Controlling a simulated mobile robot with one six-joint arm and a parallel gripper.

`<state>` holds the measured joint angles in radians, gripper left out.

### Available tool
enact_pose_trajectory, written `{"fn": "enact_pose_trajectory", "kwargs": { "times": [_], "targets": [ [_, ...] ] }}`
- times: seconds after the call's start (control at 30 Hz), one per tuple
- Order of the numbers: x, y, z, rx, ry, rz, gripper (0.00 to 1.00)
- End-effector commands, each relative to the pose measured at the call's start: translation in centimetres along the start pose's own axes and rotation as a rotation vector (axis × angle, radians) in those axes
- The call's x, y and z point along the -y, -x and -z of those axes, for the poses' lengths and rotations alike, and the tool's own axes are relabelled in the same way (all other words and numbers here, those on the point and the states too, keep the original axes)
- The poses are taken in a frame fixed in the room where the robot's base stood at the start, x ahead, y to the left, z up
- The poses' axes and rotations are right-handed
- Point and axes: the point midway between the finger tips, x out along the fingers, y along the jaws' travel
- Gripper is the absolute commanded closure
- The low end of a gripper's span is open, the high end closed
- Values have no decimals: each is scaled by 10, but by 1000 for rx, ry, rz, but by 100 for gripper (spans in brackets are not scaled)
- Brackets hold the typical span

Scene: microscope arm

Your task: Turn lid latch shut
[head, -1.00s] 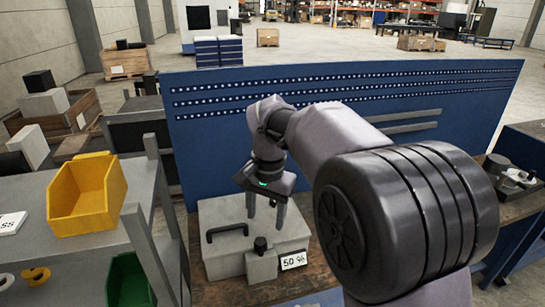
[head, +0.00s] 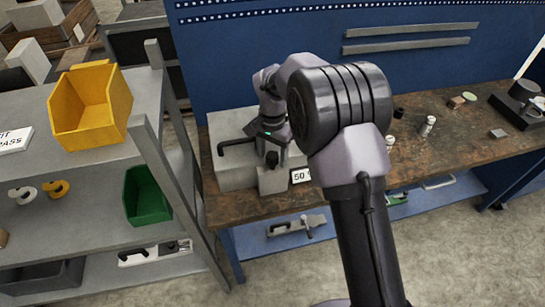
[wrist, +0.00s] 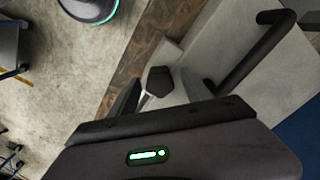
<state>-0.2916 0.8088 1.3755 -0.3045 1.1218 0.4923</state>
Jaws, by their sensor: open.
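A grey box (head: 232,178) stands on the wooden workbench with a black bar handle (head: 238,143) on its lid. A black latch knob (head: 271,159) sits above a small grey block at the box's front. My gripper (head: 280,156) is at the knob, partly hiding it in the head view. In the wrist view my gripper (wrist: 160,92) is open, with one finger on each side of the knob (wrist: 160,78). I cannot tell whether the fingers touch it. The handle (wrist: 257,52) lies to the right there.
A white tag reading 50 (head: 300,175) is beside the latch block. A shelf rack with a yellow bin (head: 92,103) and a green bin (head: 146,196) stands at left. The workbench (head: 440,150) holds small items to the right. A blue panel (head: 225,60) rises behind.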

Motion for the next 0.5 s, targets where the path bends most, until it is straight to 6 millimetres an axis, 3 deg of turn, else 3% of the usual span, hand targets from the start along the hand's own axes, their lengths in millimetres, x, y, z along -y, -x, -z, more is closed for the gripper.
{"fn": "enact_pose_trajectory", "kwargs": {
  "times": [0.27,0.5],
  "targets": [
    [0,-2,0,0,0,0,43],
    [0,-2,0,0,0,0,90]
  ]
}}
